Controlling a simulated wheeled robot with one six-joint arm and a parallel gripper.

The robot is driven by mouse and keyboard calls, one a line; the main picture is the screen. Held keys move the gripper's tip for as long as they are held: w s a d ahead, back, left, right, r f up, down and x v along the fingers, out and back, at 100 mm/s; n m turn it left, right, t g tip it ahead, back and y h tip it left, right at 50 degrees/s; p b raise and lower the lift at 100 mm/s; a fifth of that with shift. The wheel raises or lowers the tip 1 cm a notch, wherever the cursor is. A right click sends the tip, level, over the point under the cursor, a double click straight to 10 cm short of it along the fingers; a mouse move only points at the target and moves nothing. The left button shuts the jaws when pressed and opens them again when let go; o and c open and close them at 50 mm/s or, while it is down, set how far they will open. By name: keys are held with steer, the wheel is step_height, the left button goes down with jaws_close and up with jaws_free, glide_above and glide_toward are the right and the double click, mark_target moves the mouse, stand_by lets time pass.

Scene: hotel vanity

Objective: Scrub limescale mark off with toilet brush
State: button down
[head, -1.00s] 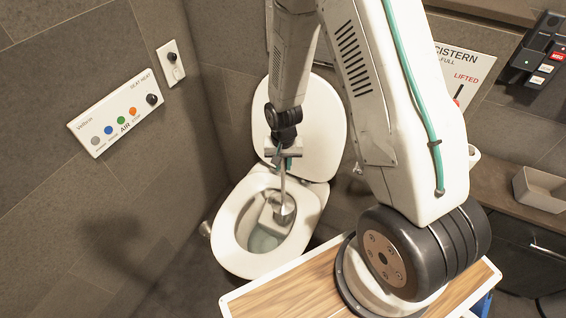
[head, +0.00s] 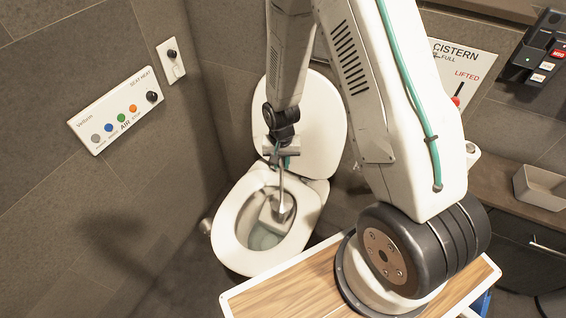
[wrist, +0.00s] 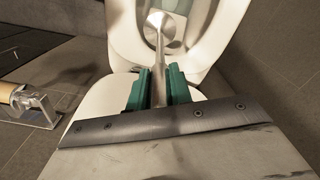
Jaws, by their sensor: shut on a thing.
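The toilet (head: 228,237) stands in the corner with its lid (head: 322,125) raised and its bowl open. My gripper (head: 281,164) is above the back of the bowl. In the wrist view its green fingers (wrist: 158,90) are shut on the grey handle of the toilet brush (wrist: 159,52). The brush also shows in the head view (head: 282,207), pointing down with its rounded metallic head inside the bowl. Whether the head touches the bowl wall is unclear. I cannot make out the limescale mark; the brush head may cover it.
A control panel (head: 117,108) and a small switch plate (head: 171,60) are on the left wall. A cistern sign (head: 462,68) is at the back right. A counter with a grey box (head: 541,187) is at the right. A toilet-roll holder (wrist: 28,104) shows in the wrist view.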

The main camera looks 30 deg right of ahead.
steer(key=shift+w+a, duration=0.5)
steer(key=shift+w, duration=0.15)
steer(key=shift+w+a, duration=0.45)
steer(key=shift+w, duration=0.3)
steer(key=shift+s+d+f, duration=0.1)
steer(key=shift+s+d, duration=0.5)
steer(key=shift+s, duration=0.25)
steer(key=shift+s+d+f, duration=0.1)
steer(key=shift+s+d, duration=0.45)
steer(key=shift+s, duration=0.3)
stand_by(0.7)
steer(key=shift+r, duration=2.5)
